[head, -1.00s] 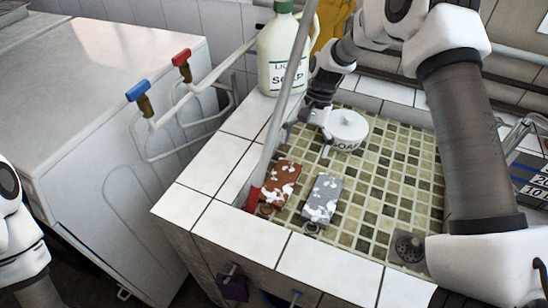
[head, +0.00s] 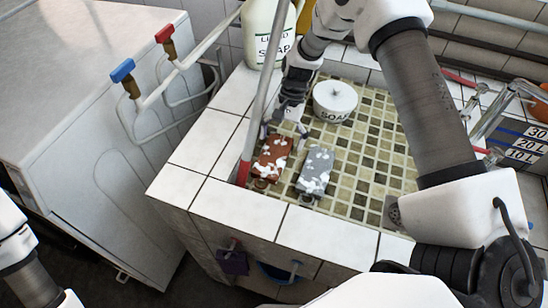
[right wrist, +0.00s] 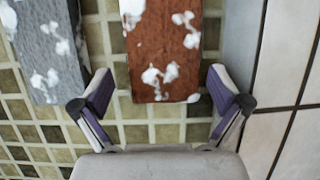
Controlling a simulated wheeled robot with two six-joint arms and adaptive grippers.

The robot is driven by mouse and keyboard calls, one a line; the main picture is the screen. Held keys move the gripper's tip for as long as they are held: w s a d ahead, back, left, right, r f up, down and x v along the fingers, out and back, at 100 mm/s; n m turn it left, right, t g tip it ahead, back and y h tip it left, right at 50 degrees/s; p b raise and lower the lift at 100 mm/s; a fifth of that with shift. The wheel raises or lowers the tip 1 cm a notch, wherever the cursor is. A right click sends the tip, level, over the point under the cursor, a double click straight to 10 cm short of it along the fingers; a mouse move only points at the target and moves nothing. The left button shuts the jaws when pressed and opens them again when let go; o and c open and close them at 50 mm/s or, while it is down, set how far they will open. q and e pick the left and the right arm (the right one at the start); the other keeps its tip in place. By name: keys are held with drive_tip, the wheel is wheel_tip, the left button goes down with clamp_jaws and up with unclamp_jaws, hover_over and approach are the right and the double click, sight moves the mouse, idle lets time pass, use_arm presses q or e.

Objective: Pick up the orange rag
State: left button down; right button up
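A reddish-orange, block-like rag (head: 273,157) with white foam patches lies on the tiled sink floor, left of a grey foamy one (head: 316,170). In the right wrist view, the orange one (right wrist: 163,40) shows its near end between the fingertips, and the grey one (right wrist: 48,45) is to the left. My right gripper (head: 284,123) is just behind the orange rag in the head view. Its fingers (right wrist: 160,88) are spread and empty, and I cannot tell how far above the rag they are. My left arm shows at the lower left, with its gripper out of view.
A white soap pot (head: 335,100) stands behind the grey rag. A liquid soap jug (head: 266,35) stands on the back left rim. A grey pole with a red end (head: 245,172) slants down beside the orange rag. The white tiled rim (head: 235,208) borders the sink.

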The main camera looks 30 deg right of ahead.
drive_tip(key=shift+w+a+f, duration=0.1)
drive_tip(key=shift+w, duration=0.1)
drive_tip(key=c, duration=0.9)
drive_tip(key=shift+c, duration=0.2)
